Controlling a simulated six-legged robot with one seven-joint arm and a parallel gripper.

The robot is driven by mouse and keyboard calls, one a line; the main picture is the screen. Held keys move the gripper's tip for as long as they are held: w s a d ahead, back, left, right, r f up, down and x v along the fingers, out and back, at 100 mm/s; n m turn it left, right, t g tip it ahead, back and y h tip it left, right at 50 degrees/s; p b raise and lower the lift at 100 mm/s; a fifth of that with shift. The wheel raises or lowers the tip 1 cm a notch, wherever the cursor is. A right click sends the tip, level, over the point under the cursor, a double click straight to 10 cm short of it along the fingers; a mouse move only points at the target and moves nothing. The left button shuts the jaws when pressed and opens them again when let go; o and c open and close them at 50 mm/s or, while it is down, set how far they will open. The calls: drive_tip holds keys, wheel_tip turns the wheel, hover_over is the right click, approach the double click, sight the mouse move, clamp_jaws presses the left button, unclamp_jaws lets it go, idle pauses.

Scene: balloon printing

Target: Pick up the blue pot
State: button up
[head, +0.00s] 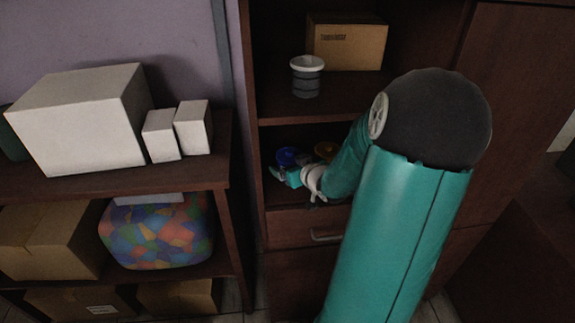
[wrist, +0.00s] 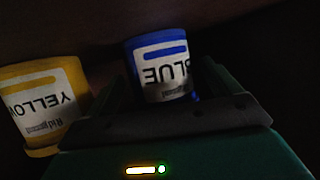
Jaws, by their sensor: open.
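The blue pot (head: 287,156) stands in the lower open compartment of the dark wooden cabinet, partly hidden by my gripper (head: 285,174). In the wrist view the blue pot (wrist: 163,66) has a white label whose word BLUE appears upside down. The gripper's two dark fingers (wrist: 168,82) are open, one on each side of the pot. I cannot tell whether either finger touches it. The pot's far side is hidden.
A yellow pot (wrist: 45,100) stands close beside the blue one, left of my gripper in the wrist view; it also shows in the head view (head: 326,149). The shelf above (head: 290,108) holds a grey-white pot (head: 307,77) and a cardboard box (head: 346,42). The compartment is dark and tight.

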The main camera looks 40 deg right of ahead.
drive_tip(key=shift+w+f, duration=0.1)
drive_tip(key=shift+w, duration=0.1)
drive_tip(key=shift+c, duration=0.2)
drive_tip(key=shift+s, duration=0.3)
drive_tip(key=c, duration=1.1)
drive_tip(key=shift+o, duration=0.2)
drive_tip(key=shift+w, duration=0.1)
